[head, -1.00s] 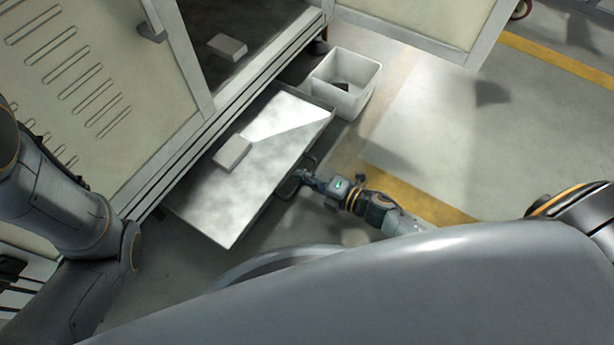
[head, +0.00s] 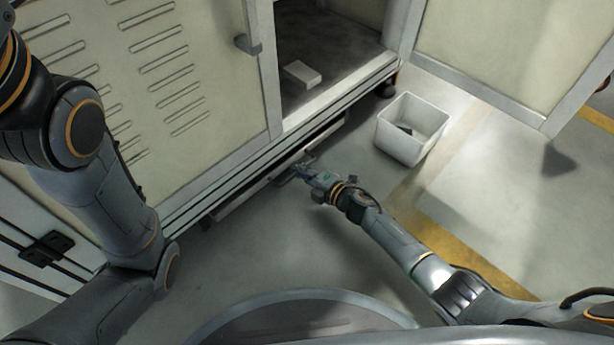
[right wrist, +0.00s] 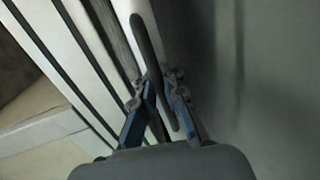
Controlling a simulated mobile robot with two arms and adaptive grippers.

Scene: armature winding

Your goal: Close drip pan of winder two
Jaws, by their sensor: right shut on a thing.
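The drip pan (head: 248,196) is a flat light-grey tray low under the winder cabinet (head: 172,80). Only its narrow front edge shows in the head view; nearly all of it is inside the base. My right gripper (head: 305,172) is at the pan's front and shut on its dark handle. In the right wrist view the two blue-sided fingers (right wrist: 161,95) close around the handle bar (right wrist: 147,40). My left arm comes in from the left in the head view, but its gripper is out of the picture.
A white open bin (head: 412,128) with a dark piece inside stands on the floor right of the pan. A pale block (head: 302,74) lies inside the cabinet's open bay. An open door panel (head: 500,50) is at upper right. The floor in front is clear.

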